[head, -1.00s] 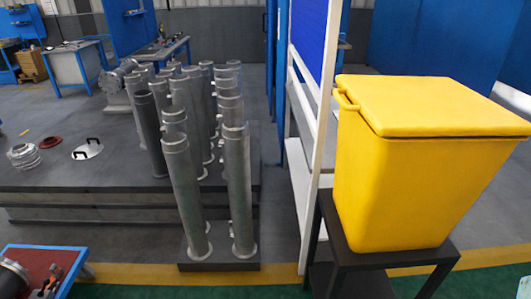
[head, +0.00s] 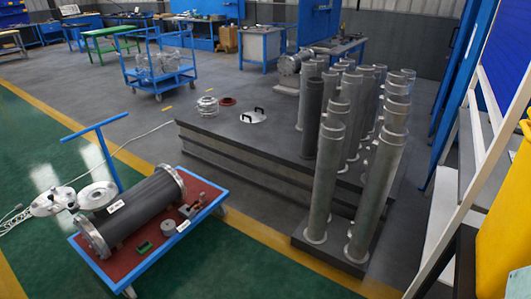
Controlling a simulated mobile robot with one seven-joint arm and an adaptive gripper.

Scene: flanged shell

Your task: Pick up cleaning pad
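A small green block (head: 143,246), which looks like the cleaning pad, lies on the red top of a blue-framed cart (head: 103,276) at lower left in the head view. It lies in front of a large dark flanged cylinder (head: 137,211) that rests on its side on the cart. A small grey round part (head: 168,228) and a grey metal tool (head: 196,206) lie to its right. The pad is too small to make out its surface. My gripper is not in view.
A dark platform (head: 235,145) with several upright grey tubes (head: 325,180) stands behind and right. A yellow bin (head: 505,220) is at the right edge. Green floor (head: 40,150) is open at left.

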